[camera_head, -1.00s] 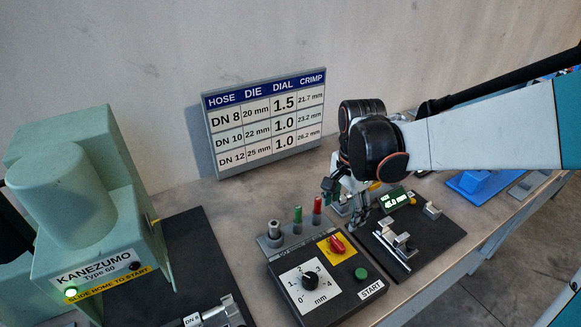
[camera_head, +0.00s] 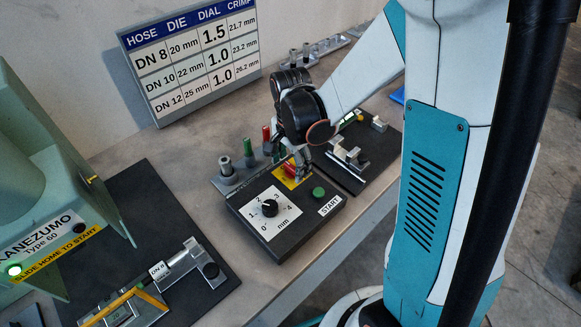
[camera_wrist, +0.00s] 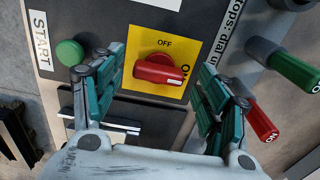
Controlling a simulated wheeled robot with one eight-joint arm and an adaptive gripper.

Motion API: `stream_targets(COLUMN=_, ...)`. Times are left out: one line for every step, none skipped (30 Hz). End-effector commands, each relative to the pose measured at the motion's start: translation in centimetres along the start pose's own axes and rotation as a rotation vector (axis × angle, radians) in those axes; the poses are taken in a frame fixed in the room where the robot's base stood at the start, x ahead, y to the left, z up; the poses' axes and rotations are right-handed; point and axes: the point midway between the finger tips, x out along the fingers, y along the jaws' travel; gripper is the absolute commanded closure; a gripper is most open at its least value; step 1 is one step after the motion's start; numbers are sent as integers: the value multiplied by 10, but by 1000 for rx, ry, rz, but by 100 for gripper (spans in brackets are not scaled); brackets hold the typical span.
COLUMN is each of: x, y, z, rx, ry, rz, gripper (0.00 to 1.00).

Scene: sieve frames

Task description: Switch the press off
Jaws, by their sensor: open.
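The red rotary switch (camera_wrist: 155,72) sits on a yellow plate (camera_wrist: 142,38) marked OFF and ON. In the wrist view its white-marked end points right, toward ON. My gripper (camera_wrist: 162,62) is open, with one finger on each side of the switch; I cannot tell whether either touches it.
The control box (camera_head: 306,222) also carries a black dial (camera_head: 269,207) and a green START button (camera_head: 319,193). Red- and green-handled pins stand close beside the gripper. A gauge board (camera_head: 375,150) lies to the right, and a hose fitting (camera_head: 182,262) lies before the press.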

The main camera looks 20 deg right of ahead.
Motion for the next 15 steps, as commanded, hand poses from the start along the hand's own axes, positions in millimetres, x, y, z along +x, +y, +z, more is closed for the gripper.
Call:
stream_targets(x=6, y=0, z=0, rx=0, ry=0, rz=0, gripper=32)
stream_targets(x=7, y=0, z=0, rx=0, ry=0, rz=0, gripper=32)
stream_targets(x=9, y=0, z=0, rx=0, ry=0, rz=0, gripper=32)
stream_targets(x=10, y=0, z=0, rx=0, ry=0, rz=0, gripper=32)
stream_targets(x=11, y=0, z=0, rx=0, ry=0, rz=0, gripper=32)
stream_targets(x=11, y=0, z=0, rx=0, ry=0, rz=0, gripper=32)
stream_targets(x=12, y=0, z=0, rx=0, ry=0, rz=0, gripper=32)
stream_targets(x=12, y=0, z=0, rx=0, ry=0, rz=0, gripper=32)
stream_targets(x=12, y=0, z=0, rx=0, ry=0, rz=0, gripper=32)
stream_targets(x=11, y=0, z=0, rx=0, ry=0, rz=0, gripper=32)
stream_targets(x=11, y=0, z=0, rx=0, ry=0, rz=0, gripper=32)
stream_targets(x=11, y=0, z=0, rx=0, ry=0, rz=0, gripper=32)
stream_targets(x=11, y=0, z=0, rx=0, ry=0, rz=0, gripper=32)
stream_targets(x=11, y=0, z=0, rx=0, ry=0, rz=0, gripper=36)
stream_targets(x=11, y=0, z=0, rx=0, ry=0, rz=0, gripper=45)
